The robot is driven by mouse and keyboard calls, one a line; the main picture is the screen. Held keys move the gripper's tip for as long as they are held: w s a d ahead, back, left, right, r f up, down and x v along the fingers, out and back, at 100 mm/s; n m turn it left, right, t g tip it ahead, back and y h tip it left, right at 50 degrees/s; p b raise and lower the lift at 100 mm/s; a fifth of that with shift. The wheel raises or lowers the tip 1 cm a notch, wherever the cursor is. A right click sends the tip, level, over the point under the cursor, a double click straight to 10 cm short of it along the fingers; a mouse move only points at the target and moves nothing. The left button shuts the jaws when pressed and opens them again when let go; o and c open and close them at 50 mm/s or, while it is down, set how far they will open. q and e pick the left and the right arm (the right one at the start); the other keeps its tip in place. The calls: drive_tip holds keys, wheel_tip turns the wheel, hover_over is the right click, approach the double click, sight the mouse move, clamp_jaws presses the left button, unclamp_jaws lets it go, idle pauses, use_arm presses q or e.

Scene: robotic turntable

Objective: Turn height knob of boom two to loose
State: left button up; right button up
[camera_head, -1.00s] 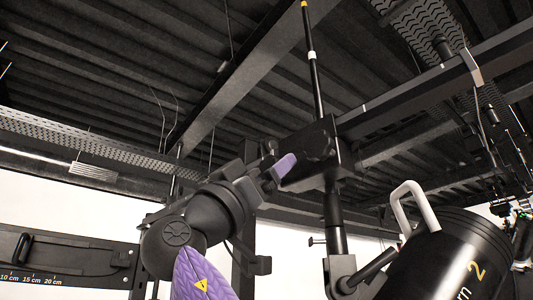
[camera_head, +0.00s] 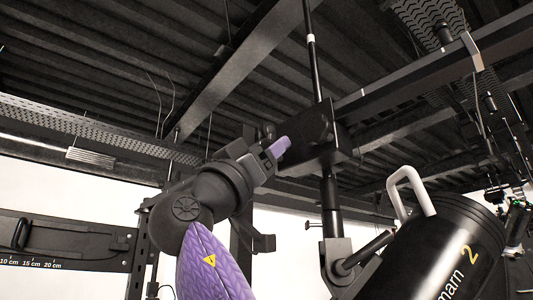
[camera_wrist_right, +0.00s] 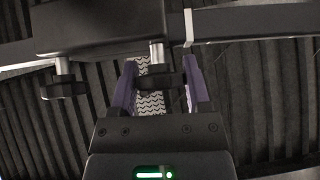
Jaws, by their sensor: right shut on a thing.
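My right gripper (camera_head: 282,147) has purple fingers and reaches up to the black clamp block (camera_head: 335,150) on the overhead boom. In the right wrist view the gripper (camera_wrist_right: 160,88) is shut on a dark knob (camera_wrist_right: 160,72), which sits between the two fingers on a short metal stem below the block (camera_wrist_right: 90,25). A second dark knob (camera_wrist_right: 63,87) on a similar stem is to the left, outside the fingers. In the head view the held knob is hard to make out near the fingertips. No label shows the knob's loose or tight setting. My left gripper is not in view.
A black lamp marked 2 (camera_head: 440,250), with a pale handle (camera_head: 405,180), hangs at the lower right. A vertical pole (camera_head: 312,55) rises above the block. A long beam (camera_head: 420,75) runs to the upper right. A scaled rail (camera_head: 70,245) is at the left.

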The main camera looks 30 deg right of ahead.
drive_tip(key=shift+g, duration=0.3)
drive_tip(key=o, duration=1.3)
drive_tip(key=shift+a+f, duration=0.2)
drive_tip(key=shift+f, duration=0.1)
drive_tip(key=b+v, duration=0.5)
drive_tip(key=v, duration=0.4)
drive_tip(key=shift+a+b, duration=0.15)
drive_tip(key=shift+b, duration=0.15)
drive_tip(key=shift+f, duration=0.1)
